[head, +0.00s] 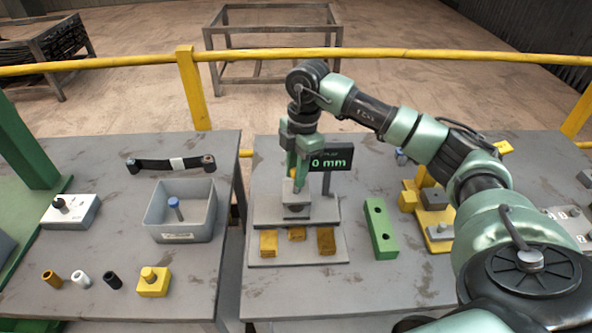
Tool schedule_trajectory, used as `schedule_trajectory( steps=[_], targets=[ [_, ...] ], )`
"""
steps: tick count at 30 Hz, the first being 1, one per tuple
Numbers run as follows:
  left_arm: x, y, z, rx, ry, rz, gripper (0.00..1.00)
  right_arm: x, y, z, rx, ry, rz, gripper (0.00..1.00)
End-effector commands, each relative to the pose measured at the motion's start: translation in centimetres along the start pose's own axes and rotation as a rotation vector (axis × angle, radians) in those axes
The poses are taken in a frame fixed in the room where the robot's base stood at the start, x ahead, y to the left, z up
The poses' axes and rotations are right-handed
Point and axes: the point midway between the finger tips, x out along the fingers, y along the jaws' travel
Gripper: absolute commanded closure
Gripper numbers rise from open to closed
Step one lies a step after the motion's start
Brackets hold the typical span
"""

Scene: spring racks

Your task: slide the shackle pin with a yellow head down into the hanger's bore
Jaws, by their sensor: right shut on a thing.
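My right gripper (298,172) points down over a small grey stand beside a display reading 0 mm. It is shut on a small part, mostly hidden by the fingers, so I cannot tell what it is. A yellow block (154,290) with a yellow knob-like head (149,273) stands at the front of the left table. I cannot tell whether that head is the shackle pin's. I cannot tell for sure which piece is the hanger. My left gripper is not in view.
A grey bin (186,232) holds a blue-headed pin (175,207). Several small bushings (82,278) stand left of the yellow block. Small rusty-yellow blocks (297,234) lie before the stand. A yellow and grey fixture (437,220) stands at right. A gap separates the tables.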

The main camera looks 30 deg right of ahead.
Motion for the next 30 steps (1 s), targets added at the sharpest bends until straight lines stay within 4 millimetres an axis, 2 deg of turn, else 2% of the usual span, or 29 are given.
schedule_trajectory(
  steps=[30],
  targets=[
    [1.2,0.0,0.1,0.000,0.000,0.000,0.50,2.2,0.0,0.2,0.000,0.000,0.001,1.00]
  ],
)
